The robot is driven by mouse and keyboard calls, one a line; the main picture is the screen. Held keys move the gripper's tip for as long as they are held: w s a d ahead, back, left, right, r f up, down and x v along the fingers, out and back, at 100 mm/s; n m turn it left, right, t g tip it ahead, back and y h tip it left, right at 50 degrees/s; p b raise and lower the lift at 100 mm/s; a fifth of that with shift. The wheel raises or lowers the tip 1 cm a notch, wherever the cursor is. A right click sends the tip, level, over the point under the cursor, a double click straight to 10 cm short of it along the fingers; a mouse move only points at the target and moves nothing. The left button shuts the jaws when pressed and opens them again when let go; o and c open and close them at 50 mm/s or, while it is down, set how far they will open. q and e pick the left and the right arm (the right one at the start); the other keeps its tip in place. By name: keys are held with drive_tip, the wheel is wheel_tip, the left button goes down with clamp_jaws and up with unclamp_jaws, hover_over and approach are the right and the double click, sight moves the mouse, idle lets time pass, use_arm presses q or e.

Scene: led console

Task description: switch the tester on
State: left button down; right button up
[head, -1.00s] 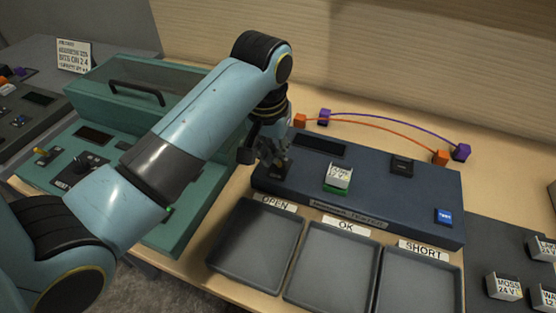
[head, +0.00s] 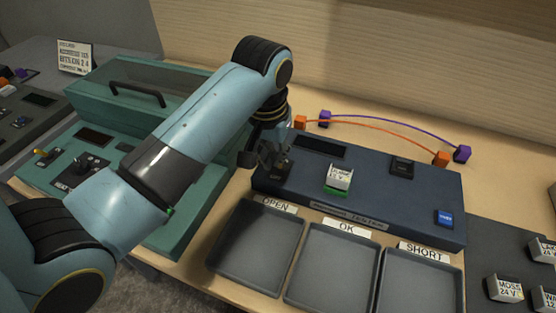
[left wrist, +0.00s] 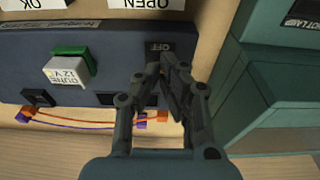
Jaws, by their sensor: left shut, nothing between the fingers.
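The tester is a long dark blue console (head: 380,200) on the bench, also in the left wrist view (left wrist: 25,60). Its display window (head: 320,146) is dark. A dark switch (head: 281,175) sits at its left end. In the left wrist view the switch plate (left wrist: 158,47) reads OFF; the fingers partly hide the switch. A white module (head: 340,177) marked 12 V sits on a green base on the console. My left gripper (head: 277,160) is shut and empty, its fingertips right at the switch; whether they touch it I cannot tell. My right gripper is out of view.
Three grey trays labelled OPEN (head: 255,240), OK (head: 333,265) and SHORT (head: 422,285) lie in front of the tester. A teal console with a handled lid (head: 130,95) stands left. Orange and purple leads (head: 390,125) lie behind. More modules (head: 505,289) sit at right.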

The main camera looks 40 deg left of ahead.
use_arm(q)
drive_tip(key=shift+f, duration=0.2)
idle(0.5)
drive_tip(key=shift+f, duration=1.1)
drive_tip(key=shift+w, duration=0.1)
drive_tip(key=shift+w+a, duration=0.25)
drive_tip(key=shift+w, duration=0.95)
wheel_tip(320, 180, up, 2)
drive_tip(key=shift+s+r+p, duration=0.1)
drive_tip(key=shift+r+p, duration=0.05)
drive_tip(key=shift+p, duration=0.35)
drive_tip(key=shift+s+r, duration=0.15)
drive_tip(key=shift+r, duration=1.05)
drive_tip(key=shift+s+r, duration=0.15)
drive_tip(key=shift+r, duration=1.05)
